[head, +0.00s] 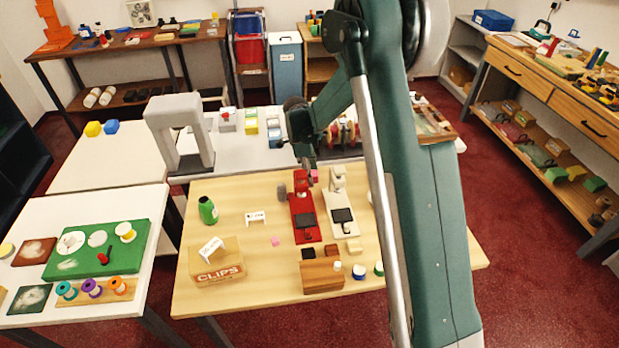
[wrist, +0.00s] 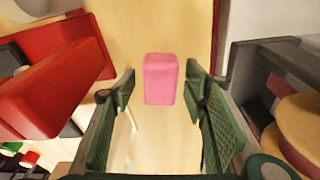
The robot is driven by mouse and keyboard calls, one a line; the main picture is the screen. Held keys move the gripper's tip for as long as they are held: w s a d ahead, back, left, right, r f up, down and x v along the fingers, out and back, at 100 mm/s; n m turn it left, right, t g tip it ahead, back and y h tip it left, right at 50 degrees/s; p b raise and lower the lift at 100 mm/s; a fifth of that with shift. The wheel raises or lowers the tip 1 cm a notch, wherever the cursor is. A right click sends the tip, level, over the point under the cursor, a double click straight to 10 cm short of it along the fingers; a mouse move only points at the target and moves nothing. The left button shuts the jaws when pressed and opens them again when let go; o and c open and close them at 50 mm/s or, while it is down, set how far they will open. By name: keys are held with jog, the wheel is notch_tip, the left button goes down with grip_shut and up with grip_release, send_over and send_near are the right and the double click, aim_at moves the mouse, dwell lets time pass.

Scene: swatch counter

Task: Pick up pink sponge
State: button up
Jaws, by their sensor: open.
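The pink sponge (wrist: 160,80) is a small upright-looking pink block on the pale wood table top, centred in the wrist view between my gripper's two green fingertips. My gripper (wrist: 160,84) is open, with a gap on each side of the sponge. I cannot tell how far the sponge lies beyond the tips. In the head view the sponge (head: 314,176) shows at the back of the wood table, beside the red device (head: 304,216). My gripper (head: 307,160) is just above it, partly hidden by my own arm.
The red device stands close left of my fingers in the wrist view. A rack with round spools (wrist: 298,130) is close on the right. A white device (head: 341,205) stands beside the red one. Another small pink piece (head: 275,241) lies nearer the table's front.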

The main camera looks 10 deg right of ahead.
dwell(0.3)
jog(key=c, duration=0.9)
jog(key=shift+o, duration=0.2)
jog(key=shift+r, duration=0.1)
jog(key=shift+r+p, duration=0.7)
jog(key=shift+r, duration=4.2)
